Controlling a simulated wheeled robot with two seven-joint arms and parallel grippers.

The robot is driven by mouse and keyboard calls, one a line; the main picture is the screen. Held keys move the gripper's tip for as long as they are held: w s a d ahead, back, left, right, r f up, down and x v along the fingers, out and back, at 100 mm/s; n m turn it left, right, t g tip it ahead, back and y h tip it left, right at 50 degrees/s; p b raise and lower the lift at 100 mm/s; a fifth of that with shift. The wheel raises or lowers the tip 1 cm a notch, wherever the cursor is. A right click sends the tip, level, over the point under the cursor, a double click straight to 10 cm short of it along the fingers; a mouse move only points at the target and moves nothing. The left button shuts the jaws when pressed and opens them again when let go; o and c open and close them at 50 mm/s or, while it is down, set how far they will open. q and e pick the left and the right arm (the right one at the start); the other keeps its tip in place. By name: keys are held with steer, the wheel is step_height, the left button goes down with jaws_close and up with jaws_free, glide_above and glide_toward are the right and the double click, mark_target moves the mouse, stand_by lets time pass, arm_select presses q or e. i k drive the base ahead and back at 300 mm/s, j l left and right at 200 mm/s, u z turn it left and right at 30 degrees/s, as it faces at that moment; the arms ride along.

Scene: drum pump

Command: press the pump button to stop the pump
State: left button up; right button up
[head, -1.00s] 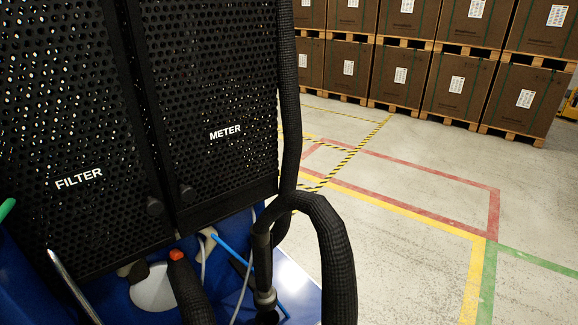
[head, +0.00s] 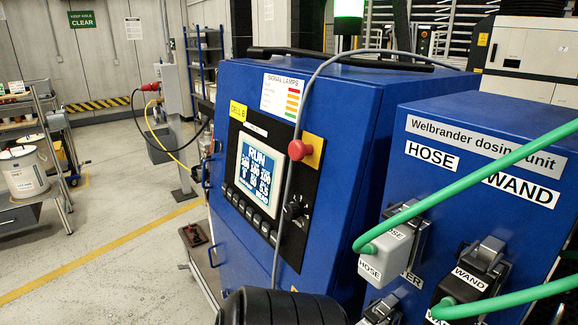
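The blue Welbrander dosing unit's control cabinet (head: 345,130) fills the middle of the head view. Its black front panel carries a lit screen (head: 258,172) that reads RUN, with smaller figures too small to read surely. A row of dark buttons (head: 252,215) runs below the screen; their labels are not legible, so I cannot tell which is the pump button. A red mushroom button (head: 299,150) sits on a yellow plate right of the screen. A black knob (head: 297,210) is below it. Neither gripper is in view.
A grey cable hangs down across the panel, beside the red button. Green hoses (head: 480,185) enter connectors marked HOSE and WAND on the right-hand blue box (head: 520,130). A trolley with a white bucket (head: 24,172) stands at left. The floor between is clear.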

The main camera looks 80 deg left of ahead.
mark_target(230, 193)
steer(key=u, duration=2.9)
